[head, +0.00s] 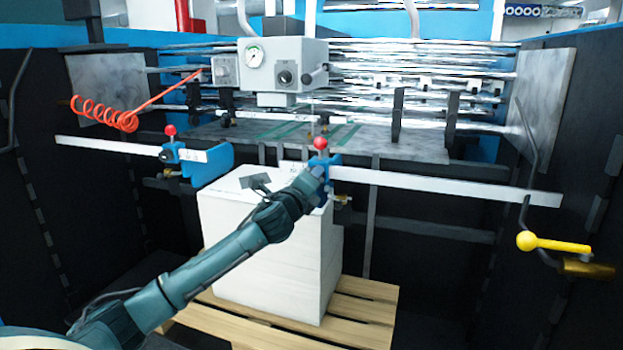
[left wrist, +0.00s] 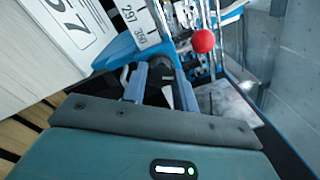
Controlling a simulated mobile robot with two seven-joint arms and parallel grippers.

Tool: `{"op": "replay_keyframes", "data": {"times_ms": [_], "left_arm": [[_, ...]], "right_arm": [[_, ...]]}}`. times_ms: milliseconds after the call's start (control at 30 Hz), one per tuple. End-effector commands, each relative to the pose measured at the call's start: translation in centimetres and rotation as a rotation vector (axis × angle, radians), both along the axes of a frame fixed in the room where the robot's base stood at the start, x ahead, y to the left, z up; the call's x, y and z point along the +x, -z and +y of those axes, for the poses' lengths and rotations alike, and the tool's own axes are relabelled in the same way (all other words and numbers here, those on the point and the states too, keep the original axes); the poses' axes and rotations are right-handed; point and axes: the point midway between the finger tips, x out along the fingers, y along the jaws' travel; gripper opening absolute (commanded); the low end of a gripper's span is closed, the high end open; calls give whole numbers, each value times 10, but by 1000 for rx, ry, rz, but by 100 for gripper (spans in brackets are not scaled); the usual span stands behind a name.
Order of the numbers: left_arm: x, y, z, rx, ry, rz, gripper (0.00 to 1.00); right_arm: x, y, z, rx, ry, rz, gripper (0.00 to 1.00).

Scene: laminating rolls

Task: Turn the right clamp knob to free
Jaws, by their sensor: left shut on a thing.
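The right clamp (head: 334,160) is a blue block with a red ball (head: 320,143) on top, on the white ruled bar above the paper stack. My left gripper (head: 318,182) reaches it from the front left and is shut on the clamp's knob; its fingers hide most of the knob. In the left wrist view the fingers (left wrist: 162,88) meet the blue clamp (left wrist: 125,48) near its number label. The red ball (left wrist: 203,41) stands beyond the fingers, apart from them. My right gripper is not in view.
A white paper stack (head: 265,255) stands on a wooden pallet (head: 365,310) below my left arm. A second blue clamp (head: 208,165) with a red ball sits to the left. A yellow-handled crank (head: 550,243) is at the right. Dark side walls flank the space.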

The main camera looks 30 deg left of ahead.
Motion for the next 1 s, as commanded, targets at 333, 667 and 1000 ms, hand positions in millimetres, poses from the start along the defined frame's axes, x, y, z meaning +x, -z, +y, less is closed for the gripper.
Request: {"op": "replay_keyframes", "data": {"times_ms": [333,667,1000], "left_arm": [[0,0,-1,-283,0,-67,6],[0,0,-1,-434,-1,-104,6],[0,0,-1,-475,0,-113,6]], "right_arm": [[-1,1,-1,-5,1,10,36],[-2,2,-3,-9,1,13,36],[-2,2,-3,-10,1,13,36]]}}
